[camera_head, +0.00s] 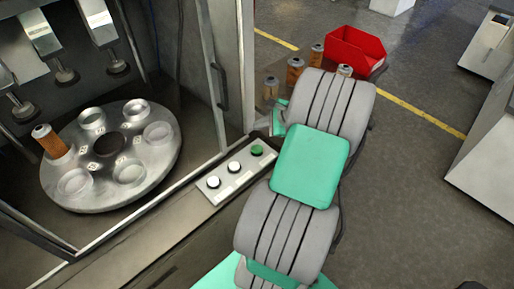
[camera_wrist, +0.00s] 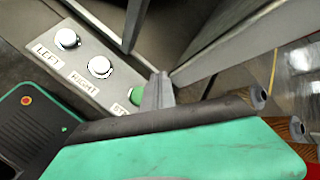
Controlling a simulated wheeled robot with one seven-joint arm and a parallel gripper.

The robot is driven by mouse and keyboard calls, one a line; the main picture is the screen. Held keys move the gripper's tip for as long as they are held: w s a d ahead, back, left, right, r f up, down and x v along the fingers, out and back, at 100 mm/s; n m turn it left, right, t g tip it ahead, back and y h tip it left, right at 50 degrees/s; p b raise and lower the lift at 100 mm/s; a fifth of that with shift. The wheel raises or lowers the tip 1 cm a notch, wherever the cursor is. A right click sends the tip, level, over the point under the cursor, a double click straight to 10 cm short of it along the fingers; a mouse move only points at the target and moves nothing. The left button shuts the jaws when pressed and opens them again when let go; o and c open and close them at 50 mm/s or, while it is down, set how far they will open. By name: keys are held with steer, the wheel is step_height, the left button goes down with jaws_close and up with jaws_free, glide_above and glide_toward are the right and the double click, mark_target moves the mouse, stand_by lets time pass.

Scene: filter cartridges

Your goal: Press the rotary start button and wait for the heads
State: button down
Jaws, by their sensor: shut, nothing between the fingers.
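The button panel (camera_head: 236,172) has two white buttons and a green button (camera_head: 256,150) at its far end. In the wrist view the white buttons are labelled LEFT and RIGHT. The green button (camera_wrist: 136,95) has a label beginning "ST", partly hidden. My gripper (camera_wrist: 157,92) is shut and empty, its tip beside the green button in the picture; I cannot tell whether they touch. In the head view my arm hides most of the gripper. The round metal rotary table (camera_head: 108,190) holds several cups. An orange cartridge (camera_head: 50,143) stands in its left cup. Several heads (camera_head: 65,74) hang above.
A cabinet frame post with a dark handle (camera_head: 222,88) stands close beside the panel. Behind my arm, several orange cartridges (camera_head: 295,72) stand near a red bin (camera_head: 354,52). Open floor with a yellow line (camera_head: 420,112) lies to the right.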

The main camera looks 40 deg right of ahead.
steer(key=shift+f, duration=0.1)
steer(key=b, duration=0.8)
glide_above(259, 150)
step_height(259, 150, down, 7)
steer(key=shift+d+r, duration=0.1)
steer(key=shift+f, duration=0.9)
stand_by(0.6)
steer(key=shift+f, duration=0.4)
steer(key=shift+f, duration=0.6)
stand_by(0.7)
steer(key=shift+r+p, duration=1)
steer(key=shift+p, duration=0.05)
